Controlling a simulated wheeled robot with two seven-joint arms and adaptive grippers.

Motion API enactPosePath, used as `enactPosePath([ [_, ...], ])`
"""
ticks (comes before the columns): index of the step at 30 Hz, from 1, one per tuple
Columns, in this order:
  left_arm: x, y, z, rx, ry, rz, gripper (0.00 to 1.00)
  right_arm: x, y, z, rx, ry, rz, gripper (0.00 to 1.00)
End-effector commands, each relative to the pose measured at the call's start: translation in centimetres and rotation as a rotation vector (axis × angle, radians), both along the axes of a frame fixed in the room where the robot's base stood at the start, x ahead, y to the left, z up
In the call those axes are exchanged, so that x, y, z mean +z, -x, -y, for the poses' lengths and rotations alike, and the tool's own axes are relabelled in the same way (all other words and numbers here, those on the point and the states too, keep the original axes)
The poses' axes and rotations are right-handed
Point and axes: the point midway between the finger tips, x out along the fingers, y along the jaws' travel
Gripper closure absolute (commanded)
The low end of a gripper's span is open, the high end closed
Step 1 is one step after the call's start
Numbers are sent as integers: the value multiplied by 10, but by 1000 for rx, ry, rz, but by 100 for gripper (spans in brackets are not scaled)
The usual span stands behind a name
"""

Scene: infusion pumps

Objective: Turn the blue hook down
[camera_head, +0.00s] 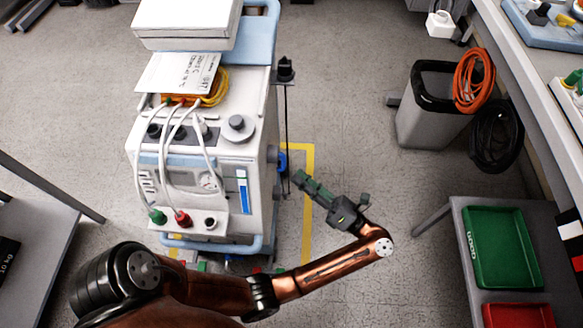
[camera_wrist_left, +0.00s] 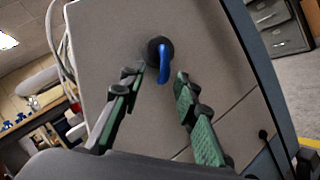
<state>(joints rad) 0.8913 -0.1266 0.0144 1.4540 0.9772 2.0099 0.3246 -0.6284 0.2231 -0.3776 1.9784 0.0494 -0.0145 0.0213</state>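The blue hook (camera_wrist_left: 164,65) sits on a round black mount on the side panel of the white pump machine (camera_head: 255,205). In the left wrist view the hook extends from the mount towards the bottom of the picture. It also shows as a small blue patch in the head view (camera_head: 282,163). My left gripper (camera_head: 300,180) is at the right side of the machine, facing the panel. Its two green-padded fingers (camera_wrist_left: 160,76) are open, one on each side of the hook in the left wrist view, with nothing held. Contact cannot be told. My right gripper is out of view.
A thin dark pole (camera_head: 286,120) stands close along the machine's right side, near my gripper. A grey bin (camera_head: 425,120) with orange and black cable coils stands at right. A grey table holds a green tray (camera_head: 500,245) and a red tray (camera_head: 518,316). Floor between is clear.

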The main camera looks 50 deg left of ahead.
Motion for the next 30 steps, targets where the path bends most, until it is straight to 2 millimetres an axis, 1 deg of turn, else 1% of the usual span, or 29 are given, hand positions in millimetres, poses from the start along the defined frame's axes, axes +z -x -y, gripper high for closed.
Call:
enactPosePath([
  [1,3,3,-9,3,-4,4,71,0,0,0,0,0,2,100],
  [3,5,6,-19,2,-5,3,71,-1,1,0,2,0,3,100],
  [9,11,13,-40,1,-2,1,71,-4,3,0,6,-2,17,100],
  [13,13,15,-46,1,0,-1,71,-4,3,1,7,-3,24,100],
  [20,13,15,-46,0,0,-1,71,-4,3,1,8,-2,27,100],
  [23,13,15,-46,0,0,-1,76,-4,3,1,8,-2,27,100],
  [30,14,15,-46,1,0,-1,93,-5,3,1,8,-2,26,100],
])
